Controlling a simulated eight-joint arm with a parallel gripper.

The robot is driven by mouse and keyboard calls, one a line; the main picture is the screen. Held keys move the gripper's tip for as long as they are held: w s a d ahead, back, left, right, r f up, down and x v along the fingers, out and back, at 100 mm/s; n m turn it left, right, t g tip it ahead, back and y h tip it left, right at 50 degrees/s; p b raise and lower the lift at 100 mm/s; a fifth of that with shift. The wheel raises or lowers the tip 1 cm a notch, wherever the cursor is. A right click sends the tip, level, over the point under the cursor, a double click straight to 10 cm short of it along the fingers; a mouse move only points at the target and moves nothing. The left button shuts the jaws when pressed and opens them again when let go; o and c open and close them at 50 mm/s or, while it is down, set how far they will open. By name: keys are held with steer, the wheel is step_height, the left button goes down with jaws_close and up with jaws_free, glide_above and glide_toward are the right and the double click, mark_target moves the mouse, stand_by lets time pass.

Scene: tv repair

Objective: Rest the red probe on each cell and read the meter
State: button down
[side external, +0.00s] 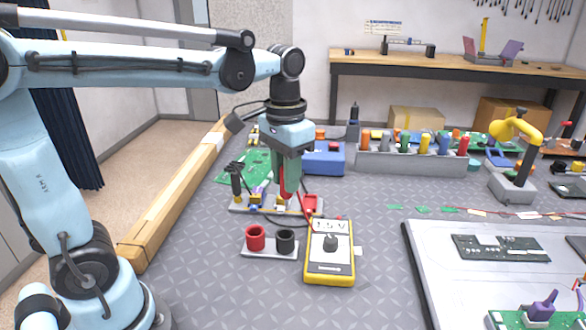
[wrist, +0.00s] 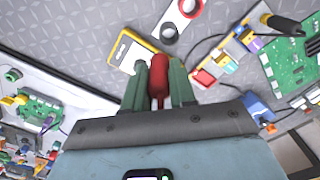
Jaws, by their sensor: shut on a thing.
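My gripper (side external: 289,178) points down, shut on the red probe (side external: 283,193). In the wrist view the probe (wrist: 160,72) sits between my green fingers (wrist: 159,85). The probe is over the cell strip (side external: 240,208), near its middle; I cannot tell whether its tip touches a cell. The strip (wrist: 226,62) holds yellow, blue and red parts, partly hidden by my gripper in the side view. The black probe (side external: 236,186) stands at the strip's left end. The yellow meter (side external: 330,268) lies in front right; its display appears to read 1.5 V.
A holder with an empty red cup (side external: 256,237) and empty black cup (side external: 285,242) stands left of the meter. A blue box (side external: 325,160) and a grey rack (side external: 400,163) stand behind. A green board (side external: 240,167) lies behind the strip. The mat's front left is clear.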

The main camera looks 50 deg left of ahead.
steer(key=w+a+f+n, duration=0.1)
steer(key=w+a+n, duration=0.25)
steer(key=a, duration=0.55)
steer(key=n, duration=0.4)
glide_above(255, 195)
steer(key=f, duration=0.2)
steer(key=shift+r, duration=0.2)
steer(key=shift+f, duration=0.1)
steer(key=shift+f, duration=2.7)
steer(key=shift+f, duration=0.7)
step_height(255, 195, up, 6)
